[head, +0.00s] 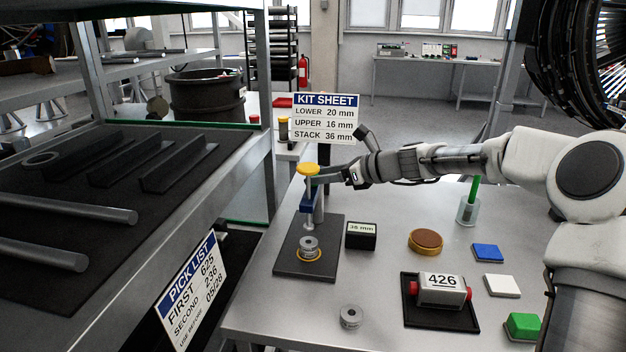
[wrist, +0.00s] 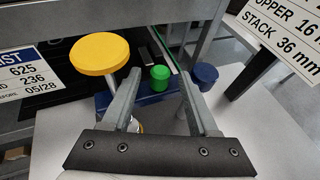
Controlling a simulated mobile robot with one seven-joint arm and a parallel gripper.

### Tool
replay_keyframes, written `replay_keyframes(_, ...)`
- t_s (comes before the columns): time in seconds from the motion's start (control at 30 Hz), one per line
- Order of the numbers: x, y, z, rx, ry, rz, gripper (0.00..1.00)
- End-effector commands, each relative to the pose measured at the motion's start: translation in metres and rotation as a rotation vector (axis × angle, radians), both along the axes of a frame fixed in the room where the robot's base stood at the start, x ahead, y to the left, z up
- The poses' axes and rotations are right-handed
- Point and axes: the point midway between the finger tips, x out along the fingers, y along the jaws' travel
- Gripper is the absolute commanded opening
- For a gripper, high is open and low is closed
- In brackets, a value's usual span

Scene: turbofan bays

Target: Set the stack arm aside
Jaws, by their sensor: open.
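The measuring stand has a dark base plate (head: 290,262), an upright post and a blue arm (head: 307,204) with a yellow round cap (head: 308,169) above it; I take this arm as the stack arm. A metal stack (head: 309,244) sits on a yellow ring under its plunger. My gripper (head: 324,178) is beside the yellow cap at the post's top. In the wrist view the open jaws (wrist: 160,82) show a green knob (wrist: 159,77) between them, beyond the fingertips. The yellow cap (wrist: 99,53) is left of the left finger; a blue knob (wrist: 205,75) is by the right one. I cannot tell if anything touches.
A kit sheet (head: 327,118) stands behind the stand. A 36 mm block (head: 361,236), a loose metal ring (head: 350,316), a brown-topped disc (head: 425,241) and a black tray (head: 415,320) holding a 426 box are on the table. A shelf rack (head: 262,165) stands close on the left.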

Motion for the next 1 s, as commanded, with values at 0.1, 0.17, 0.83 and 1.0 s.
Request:
replay_keyframes(0.1,0.008,0.013,-0.007,0.001,0.000,0.002,0.60)
replay_keyframes(0.17,0.011,0.017,-0.008,0.001,0.000,0.001,0.60)
replay_keyframes(0.83,0.014,0.021,-0.010,0.000,0.000,0.000,0.10)
replay_keyframes(1.0,0.014,0.021,-0.010,0.000,0.000,0.000,0.00)
